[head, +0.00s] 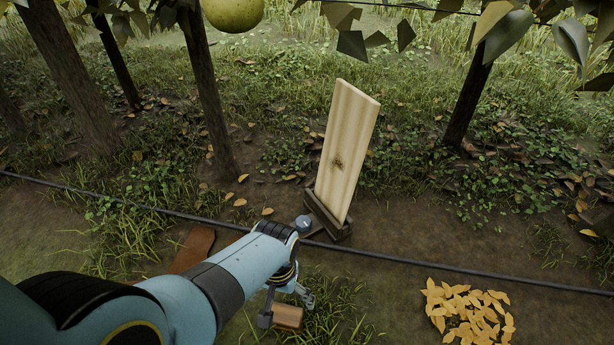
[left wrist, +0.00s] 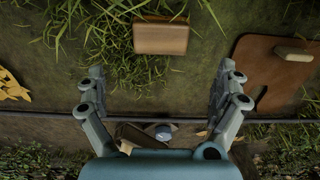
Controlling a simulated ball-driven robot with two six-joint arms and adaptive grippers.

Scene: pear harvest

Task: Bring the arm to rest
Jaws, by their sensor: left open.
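My left arm comes in from the lower left in the head view. Its gripper (head: 286,308) points down low over the ground. In the left wrist view my left gripper (left wrist: 160,82) has its two fingers wide apart with nothing between them. A brown block (head: 288,317) lies on the grass by the fingers, partly hidden in the head view. In the left wrist view the block (left wrist: 161,38) lies beyond the fingertips, apart from them. My right gripper is not in view.
A pale upright board (head: 346,150) stands in a dark wooden base (head: 327,216). A black hose (head: 420,264) crosses the ground. A brown flat panel (head: 194,247) lies left of the arm. Yellow leaves (head: 468,312) lie at right. A pear (head: 232,12) hangs above.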

